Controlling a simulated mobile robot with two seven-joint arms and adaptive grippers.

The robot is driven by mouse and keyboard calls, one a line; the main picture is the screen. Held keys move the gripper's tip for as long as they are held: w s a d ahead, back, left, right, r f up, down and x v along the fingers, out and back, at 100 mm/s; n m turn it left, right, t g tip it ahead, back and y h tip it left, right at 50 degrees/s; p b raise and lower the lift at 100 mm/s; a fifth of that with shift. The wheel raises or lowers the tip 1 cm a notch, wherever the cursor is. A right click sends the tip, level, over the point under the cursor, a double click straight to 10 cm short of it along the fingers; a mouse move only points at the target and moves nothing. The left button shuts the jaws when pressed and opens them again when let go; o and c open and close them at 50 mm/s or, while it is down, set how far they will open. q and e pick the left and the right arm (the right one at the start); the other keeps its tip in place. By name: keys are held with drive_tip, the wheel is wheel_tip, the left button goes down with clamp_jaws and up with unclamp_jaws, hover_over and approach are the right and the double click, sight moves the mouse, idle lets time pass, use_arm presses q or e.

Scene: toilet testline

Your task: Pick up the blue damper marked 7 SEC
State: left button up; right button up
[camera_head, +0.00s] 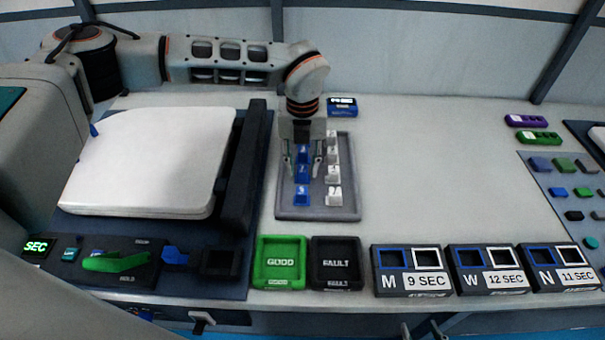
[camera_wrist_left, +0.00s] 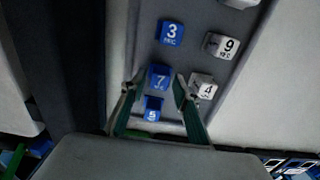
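The blue damper marked 7 (camera_wrist_left: 158,78) stands in the left column of the grey tray (camera_head: 348,213); it also shows in the head view (camera_head: 302,172). My left gripper (camera_head: 303,168) points down over the tray. In the left wrist view its fingers (camera_wrist_left: 157,82) are apart, one on each side of the blue 7, with no clear contact. The blue 3 (camera_wrist_left: 171,33) and blue 5 (camera_wrist_left: 152,108) are in the same column. My right gripper (camera_head: 422,329) shows only its fingertips at the bottom edge, spread apart and empty.
White dampers, including 9 (camera_wrist_left: 222,45) and 4 (camera_wrist_left: 203,87), stand close beside the blue column. A green GOOD bin (camera_head: 282,284) and black FAULT bin (camera_head: 336,285) are in front. A toilet lid (camera_head: 150,160) lies left.

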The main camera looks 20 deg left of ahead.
use_arm(q)
clamp_jaws()
